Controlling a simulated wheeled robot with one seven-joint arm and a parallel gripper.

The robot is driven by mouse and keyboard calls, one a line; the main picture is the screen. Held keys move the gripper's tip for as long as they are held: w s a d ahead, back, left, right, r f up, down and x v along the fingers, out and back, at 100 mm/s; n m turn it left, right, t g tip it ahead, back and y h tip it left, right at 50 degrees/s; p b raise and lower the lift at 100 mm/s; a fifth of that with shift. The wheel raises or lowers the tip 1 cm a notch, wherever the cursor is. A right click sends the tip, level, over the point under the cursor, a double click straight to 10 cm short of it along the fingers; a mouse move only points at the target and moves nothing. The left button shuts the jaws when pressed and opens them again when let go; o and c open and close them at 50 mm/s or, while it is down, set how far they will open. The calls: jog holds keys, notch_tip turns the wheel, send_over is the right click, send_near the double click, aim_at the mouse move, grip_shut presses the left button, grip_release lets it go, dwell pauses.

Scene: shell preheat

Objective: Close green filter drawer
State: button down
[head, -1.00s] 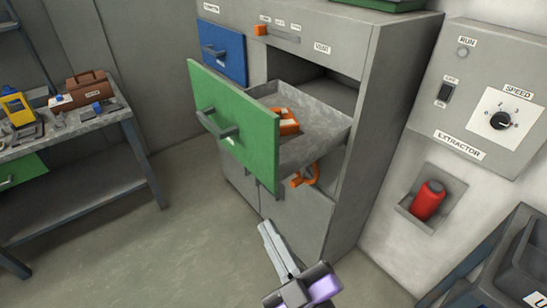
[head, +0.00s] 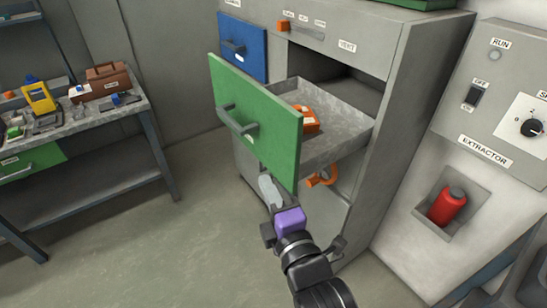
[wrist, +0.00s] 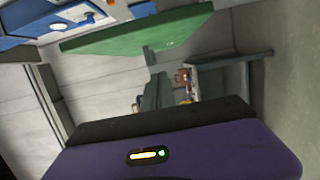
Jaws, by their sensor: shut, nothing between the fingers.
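The green filter drawer (head: 262,125) is pulled well out of the grey cabinet, with a dark bar handle (head: 236,120) on its front. Its grey tray (head: 345,130) shows behind the front and holds an orange item (head: 308,121). My gripper (head: 267,186) is shut and empty, just below the lower edge of the green front in the head view. I cannot tell whether it touches the drawer. In the wrist view the green front (wrist: 135,35) lies across the upper part, and the fingers (wrist: 150,85) reach up toward it.
A blue drawer (head: 242,48) sits shut at the upper left of the cabinet (head: 425,70). An orange hook-like part (head: 322,177) is under the open tray. A workbench (head: 75,127) with tools stands at left. The extractor panel (head: 492,95) and a red canister (head: 447,206) are at right.

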aim_at(272, 160)
jog(key=shift+w+d+p, duration=0.15)
jog(key=shift+w+p, duration=0.1)
jog(key=shift+w, duration=1.15)
jog(key=shift+w+d+p, duration=0.2)
jog(key=shift+w, duration=1.25)
jog(key=shift+w+d+p, duration=0.15)
jog(key=shift+w+p, duration=0.1)
jog(key=shift+w, duration=1.15)
